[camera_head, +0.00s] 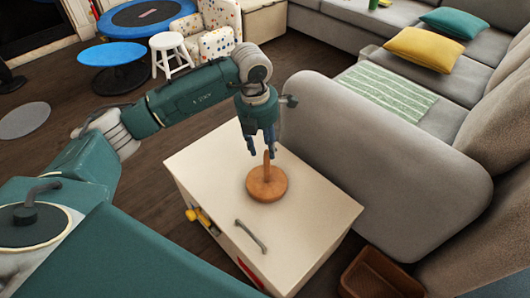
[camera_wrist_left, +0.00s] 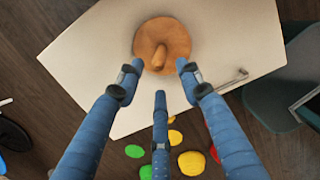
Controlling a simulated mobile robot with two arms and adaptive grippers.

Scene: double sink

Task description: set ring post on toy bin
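The ring post (camera_head: 266,186) is a wooden disc with a short upright peg. It stands on the pale flat top of the toy bin (camera_head: 215,165), which has a grey handle near one edge. My left gripper (camera_head: 262,148) points down just above the peg, its fingers spread and empty. In the left wrist view the ring post (camera_wrist_left: 164,40) lies beyond the fingertips, and I see no clear contact. The bin top (camera_wrist_left: 235,45) shows around it. My right gripper is in neither view.
A grey sofa (camera_head: 385,150) stands close against the bin's right side. A brown basket (camera_head: 380,275) is at lower right. A blue round table (camera_head: 110,55) and white stool (camera_head: 168,45) stand farther back; wooden floor lies between.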

